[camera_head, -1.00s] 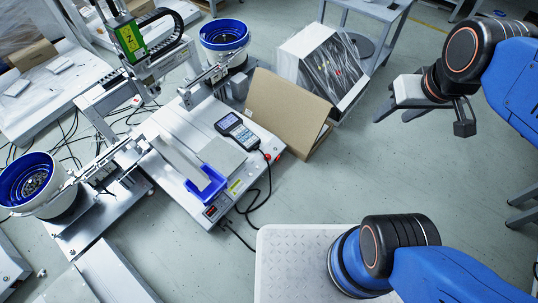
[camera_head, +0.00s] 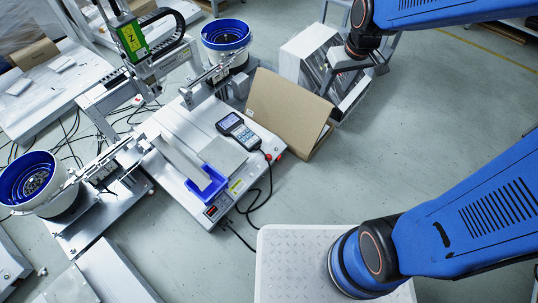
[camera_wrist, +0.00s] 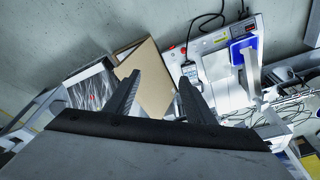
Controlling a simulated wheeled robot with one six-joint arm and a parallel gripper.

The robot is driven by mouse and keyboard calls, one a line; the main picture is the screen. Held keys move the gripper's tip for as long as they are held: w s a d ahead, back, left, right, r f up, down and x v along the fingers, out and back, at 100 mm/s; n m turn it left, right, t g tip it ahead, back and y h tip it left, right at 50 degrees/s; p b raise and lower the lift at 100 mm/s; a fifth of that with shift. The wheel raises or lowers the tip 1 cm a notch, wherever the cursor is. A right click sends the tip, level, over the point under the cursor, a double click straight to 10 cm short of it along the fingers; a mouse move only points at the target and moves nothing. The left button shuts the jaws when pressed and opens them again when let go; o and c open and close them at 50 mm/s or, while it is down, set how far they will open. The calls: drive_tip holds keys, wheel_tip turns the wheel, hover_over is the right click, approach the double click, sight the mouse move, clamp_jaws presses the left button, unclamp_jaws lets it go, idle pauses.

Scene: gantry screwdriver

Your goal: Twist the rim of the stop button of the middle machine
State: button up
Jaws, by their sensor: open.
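The middle machine (camera_head: 172,127) is a white-topped gantry screwdriver unit with a handheld controller (camera_head: 238,130) and a blue holder on its bed. Its red stop button (camera_head: 279,156) is small, at the right edge of the machine near the cardboard box. In the wrist view a small red spot (camera_wrist: 183,50) beside the controller looks like this button; its rim is too small to make out. My gripper (camera_head: 358,74) is open and empty, above and to the right of the button, well apart from it. Its two fingers (camera_wrist: 159,79) also show in the wrist view.
An open cardboard box (camera_head: 288,107) stands right of the machine, beside a plastic-wrapped white box (camera_head: 308,50). A black cable (camera_head: 252,205) lies on the machine's right side. Blue-lined feeder bowls (camera_head: 226,35) stand around the gantry. The grey floor (camera_head: 400,160) to the right is clear.

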drive_tip(key=w+a+f+n, duration=0.1)
drive_tip(key=w+a+f, duration=0.4)
drive_tip(key=w+f, duration=0.15)
drive_tip(key=n+g, duration=0.3)
hover_over(269, 156)
wheel_tip(269, 156, down, 31)
wheel_tip(269, 156, down, 16)
drive_tip(key=shift+f, duration=0.2)
